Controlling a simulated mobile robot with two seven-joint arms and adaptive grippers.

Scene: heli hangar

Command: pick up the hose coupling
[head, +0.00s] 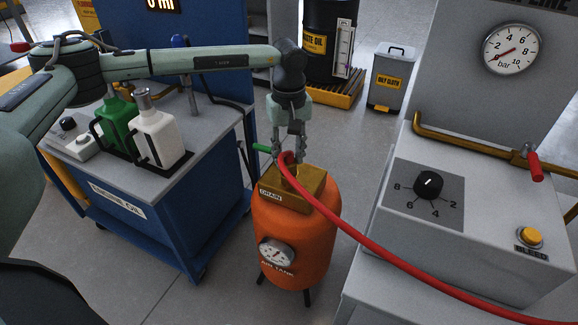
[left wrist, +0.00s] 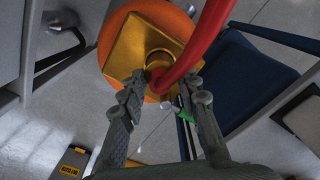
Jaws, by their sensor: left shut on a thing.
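The orange air tank (head: 292,232) stands on the floor between the blue cart and the grey bench, with a brass block (head: 311,187) on top marked DRAIN. The red hose (head: 372,246) ends at the top of this block, where the hose coupling sits, mostly hidden by the fingers and the hose. My left gripper (head: 287,142) points down from above and is shut on the coupling. In the left wrist view, the fingers of the gripper (left wrist: 163,92) stand either side of the hose end, over the brass block (left wrist: 130,52). My right gripper is not in view.
A green lever (head: 262,148) sticks out left of the fingers. The blue cart (head: 200,205) with green and white oil jugs stands at left. The grey bench (head: 470,250) with a dial is at right, the hose crossing before it. Open floor lies behind the tank.

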